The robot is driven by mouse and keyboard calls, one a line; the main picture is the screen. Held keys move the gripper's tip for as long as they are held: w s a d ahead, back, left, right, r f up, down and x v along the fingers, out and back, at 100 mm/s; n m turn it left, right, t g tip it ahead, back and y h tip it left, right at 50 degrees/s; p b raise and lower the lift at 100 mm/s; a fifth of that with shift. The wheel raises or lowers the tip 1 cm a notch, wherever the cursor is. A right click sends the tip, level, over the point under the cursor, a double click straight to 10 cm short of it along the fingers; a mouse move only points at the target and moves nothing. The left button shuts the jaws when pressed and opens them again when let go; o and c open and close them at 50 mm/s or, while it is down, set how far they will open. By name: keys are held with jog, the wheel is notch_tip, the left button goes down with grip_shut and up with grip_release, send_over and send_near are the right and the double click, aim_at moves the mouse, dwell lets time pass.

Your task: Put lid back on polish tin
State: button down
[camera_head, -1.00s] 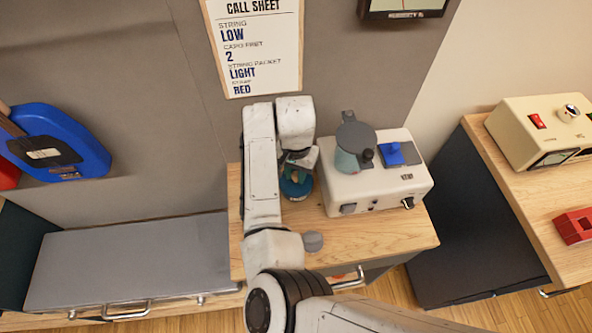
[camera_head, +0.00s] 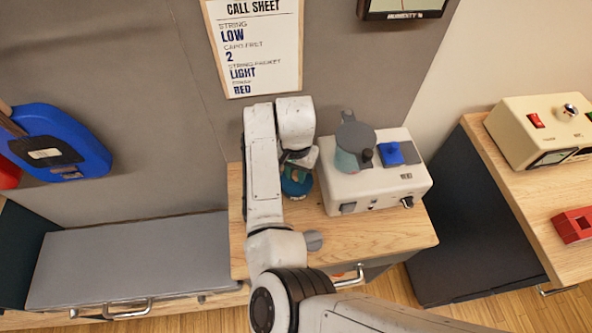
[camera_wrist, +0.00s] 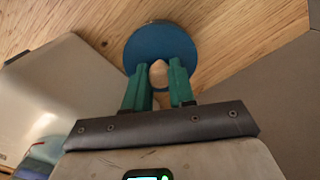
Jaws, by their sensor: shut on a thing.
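My gripper (camera_head: 298,170) is over the left part of the wooden top, left of the cream box. In the wrist view, its green fingers (camera_wrist: 159,80) are shut on the pale knob (camera_wrist: 158,74) of a blue round lid (camera_wrist: 143,45). The lid also shows in the head view as a blue disc (camera_head: 297,187), partly covered by my gripper. No separate tin body can be made out. I cannot tell whether the lid rests on the tin.
A cream box (camera_head: 377,185) stands close on the right, with a teal and grey pot (camera_head: 352,150) and a blue block (camera_head: 391,154) on it. The wooden top (camera_head: 380,238) is clear in front of the box. A wall (camera_head: 130,150) rises behind.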

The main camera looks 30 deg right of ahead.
jog(key=shift+c, duration=1.9)
grip_release()
jog(key=shift+r+p, duration=1.2)
jog(key=shift+r, duration=2.3)
jog(key=shift+c, duration=0.4)
grip_shut()
